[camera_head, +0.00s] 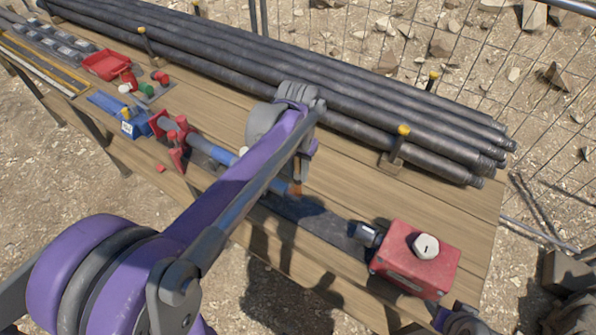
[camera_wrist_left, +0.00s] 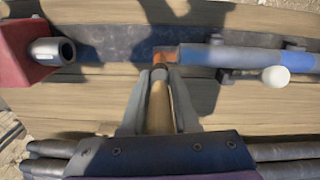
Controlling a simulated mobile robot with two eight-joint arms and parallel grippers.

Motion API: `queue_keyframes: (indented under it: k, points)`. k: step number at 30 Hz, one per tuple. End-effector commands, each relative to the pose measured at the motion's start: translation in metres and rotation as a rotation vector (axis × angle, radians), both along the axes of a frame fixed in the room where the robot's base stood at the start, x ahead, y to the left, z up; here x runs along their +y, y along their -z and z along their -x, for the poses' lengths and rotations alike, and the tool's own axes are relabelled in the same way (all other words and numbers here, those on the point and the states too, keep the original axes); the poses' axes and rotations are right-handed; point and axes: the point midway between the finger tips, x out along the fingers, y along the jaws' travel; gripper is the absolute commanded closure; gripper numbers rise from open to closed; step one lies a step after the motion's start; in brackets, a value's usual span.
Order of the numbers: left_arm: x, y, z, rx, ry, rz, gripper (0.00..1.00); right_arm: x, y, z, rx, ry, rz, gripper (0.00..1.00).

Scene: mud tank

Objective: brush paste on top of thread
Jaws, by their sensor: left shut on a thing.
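My left gripper (camera_wrist_left: 160,80) is shut on a brush with a pale wooden handle (camera_wrist_left: 160,108). The brush's dark tip points at the copper-coloured thread (camera_wrist_left: 178,55) on the end of a grey pipe (camera_wrist_left: 232,56). I cannot tell whether the tip touches the thread, and no paste can be made out. In the head view, the left gripper (camera_head: 299,172) is over the pipe's end, and the thread (camera_head: 296,189) shows just below it. The brush is hidden there. Part of my right arm shows at the bottom right edge; its fingers are unclear.
A red box (camera_head: 417,265) with a pale hexagonal cap and a dark nozzle stands right of the thread. Red clamps (camera_head: 178,150) hold the pipe. Long dark pipes (camera_head: 330,95) lie along the back. Red tray (camera_head: 106,65) and small parts lie far left. Bare planks (camera_head: 440,205) show at right.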

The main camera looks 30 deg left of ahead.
Motion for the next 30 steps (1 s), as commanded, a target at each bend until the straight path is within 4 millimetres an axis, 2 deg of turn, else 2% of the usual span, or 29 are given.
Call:
queue_keyframes:
  k: [3, 13, 25, 30]
  points:
    - [0.0, -0.017, -0.002, -0.004, 0.0, 0.0, 1.0, 0.0, -0.013, -0.005, -0.01, 0.0, 0.0, 0.5]
    - [0.0, -0.05, -0.002, -0.003, 0.0, 0.0, 1.0, 0.0, -0.036, -0.016, -0.031, 0.0, 0.0, 0.5]
    - [0.0, -0.053, 0.0, -0.001, 0.0, 0.0, 1.0, 0.0, -0.038, -0.017, -0.033, 0.0, 0.0, 0.5]
    - [0.0, -0.064, -0.001, -0.003, 0.0, 0.0, 1.0, 0.0, -0.046, -0.021, -0.041, 0.0, 0.0, 0.5]
